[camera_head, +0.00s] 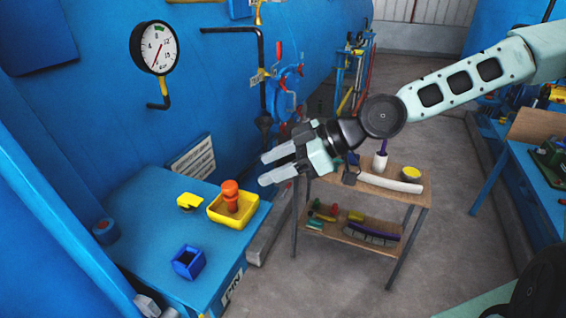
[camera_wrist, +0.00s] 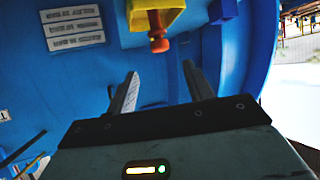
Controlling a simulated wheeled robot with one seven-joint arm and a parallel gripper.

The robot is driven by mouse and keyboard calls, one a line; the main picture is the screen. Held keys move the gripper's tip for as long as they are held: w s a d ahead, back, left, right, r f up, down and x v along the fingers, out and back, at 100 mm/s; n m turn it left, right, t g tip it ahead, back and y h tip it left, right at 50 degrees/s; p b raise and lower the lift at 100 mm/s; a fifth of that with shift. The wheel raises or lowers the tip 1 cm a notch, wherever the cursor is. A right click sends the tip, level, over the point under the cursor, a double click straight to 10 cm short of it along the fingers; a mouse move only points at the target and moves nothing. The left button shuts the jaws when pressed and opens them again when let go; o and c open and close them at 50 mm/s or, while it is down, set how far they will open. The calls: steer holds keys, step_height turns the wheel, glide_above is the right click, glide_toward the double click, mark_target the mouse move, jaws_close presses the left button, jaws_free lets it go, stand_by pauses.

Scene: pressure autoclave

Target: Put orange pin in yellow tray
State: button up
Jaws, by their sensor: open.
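The orange pin (camera_head: 231,195) stands upright in the yellow tray (camera_head: 217,219), which sits on the blue bench. In the wrist view the orange pin (camera_wrist: 158,37) shows at the top, with the yellow tray (camera_wrist: 176,17) around it. My gripper (camera_head: 264,169) is open and empty. It is in the air above and to the right of the tray, apart from the pin. In the wrist view my gripper's fingers (camera_wrist: 158,85) are spread with nothing between them. The pin's lower end is hidden by the tray wall.
A small yellow piece (camera_head: 190,201) and an open blue box (camera_head: 188,262) are on the blue bench (camera_head: 150,235). A wooden cart (camera_head: 405,200) with several tools stands to the right. A pressure gauge (camera_head: 154,47) hangs on the blue wall behind. Floor is clear right of the cart.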

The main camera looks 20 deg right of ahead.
steer(key=s+d+f+m+g+h, duration=0.15)
steer(key=s+f+g+h, duration=0.25)
steer(key=s+f+h, duration=0.8)
steer(key=s+d+r+m, duration=0.1)
steer(key=s+r+m, duration=0.4)
steer(key=s+r, duration=0.5)
steer(key=shift+d+r+m+t+y, duration=0.35)
steer(key=shift+r+t+y, duration=0.05)
steer(key=shift+r, duration=0.05)
